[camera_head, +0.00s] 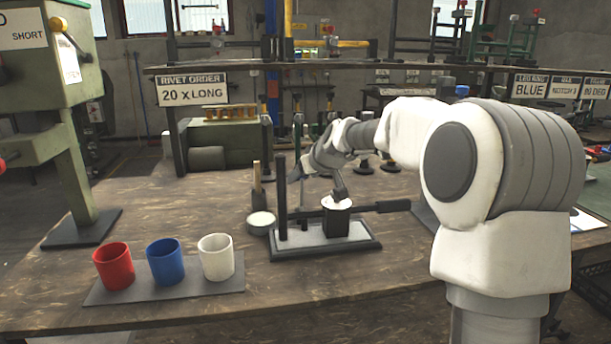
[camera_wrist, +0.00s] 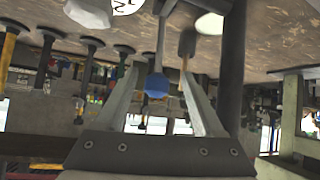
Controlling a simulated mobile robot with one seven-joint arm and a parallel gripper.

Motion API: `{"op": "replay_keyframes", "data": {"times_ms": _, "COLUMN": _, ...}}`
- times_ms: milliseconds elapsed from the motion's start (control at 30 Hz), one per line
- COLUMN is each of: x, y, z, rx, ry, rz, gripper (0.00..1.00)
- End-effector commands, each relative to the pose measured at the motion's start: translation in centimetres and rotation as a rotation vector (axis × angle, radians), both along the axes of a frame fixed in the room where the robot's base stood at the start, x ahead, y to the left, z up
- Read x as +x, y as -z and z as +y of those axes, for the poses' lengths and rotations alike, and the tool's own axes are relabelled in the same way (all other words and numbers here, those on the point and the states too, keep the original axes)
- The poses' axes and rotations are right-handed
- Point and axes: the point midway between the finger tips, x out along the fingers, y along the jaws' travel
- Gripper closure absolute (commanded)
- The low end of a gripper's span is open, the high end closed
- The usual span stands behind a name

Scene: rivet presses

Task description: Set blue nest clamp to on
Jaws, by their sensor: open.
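A small fixture with a grey base plate (camera_head: 318,248) stands on the bench in the head view. It carries a dark block (camera_head: 337,223) with a white top and a tall black post (camera_head: 281,200). A thin grey lever (camera_head: 340,186) rises from the block towards my gripper. In the wrist view, a blue knob (camera_wrist: 157,85) on the end of a grey rod (camera_wrist: 159,42) lies between the fingers of my open gripper (camera_wrist: 161,72). I cannot tell whether either finger touches it.
Red (camera_head: 114,266), blue (camera_head: 165,262) and white (camera_head: 216,257) cups stand on a dark mat at the front left. A green press (camera_head: 70,150) stands at the left. A round pale-topped dish (camera_head: 261,222) sits beside the fixture. A shelf crosses behind.

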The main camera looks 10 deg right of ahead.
Motion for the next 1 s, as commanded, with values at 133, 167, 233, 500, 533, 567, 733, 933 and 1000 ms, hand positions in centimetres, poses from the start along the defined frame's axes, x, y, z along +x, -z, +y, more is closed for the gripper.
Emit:
{"op": "replay_keyframes", "data": {"times_ms": 133, "x": -0.4, "y": -0.6, "z": -0.1, "rx": 0.000, "ry": 0.001, "rz": -0.003, "gripper": 0.30}}
{"op": "replay_keyframes", "data": {"times_ms": 167, "x": -0.6, "y": -0.8, "z": -0.2, "rx": -0.001, "ry": 0.002, "rz": -0.004, "gripper": 0.30}}
{"op": "replay_keyframes", "data": {"times_ms": 233, "x": -1.3, "y": -1.4, "z": -0.5, "rx": 0.001, "ry": 0.004, "rz": -0.005, "gripper": 0.30}}
{"op": "replay_keyframes", "data": {"times_ms": 500, "x": -5.4, "y": -4.6, "z": -1.4, "rx": -0.002, "ry": 0.005, "rz": -0.005, "gripper": 0.30}}
{"op": "replay_keyframes", "data": {"times_ms": 533, "x": -5.9, "y": -4.9, "z": -1.5, "rx": -0.003, "ry": 0.005, "rz": -0.004, "gripper": 0.30}}
{"op": "replay_keyframes", "data": {"times_ms": 567, "x": -6.4, "y": -5.3, "z": -1.6, "rx": -0.002, "ry": 0.005, "rz": -0.004, "gripper": 0.30}}
{"op": "replay_keyframes", "data": {"times_ms": 733, "x": -9.0, "y": -7.2, "z": -2.1, "rx": -0.003, "ry": 0.003, "rz": -0.004, "gripper": 0.30}}
{"op": "replay_keyframes", "data": {"times_ms": 933, "x": -11.6, "y": -9.2, "z": -2.6, "rx": -0.003, "ry": 0.001, "rz": -0.003, "gripper": 0.30}}
{"op": "replay_keyframes", "data": {"times_ms": 1000, "x": -12.3, "y": -9.7, "z": -2.7, "rx": -0.001, "ry": 0.002, "rz": 0.000, "gripper": 0.30}}
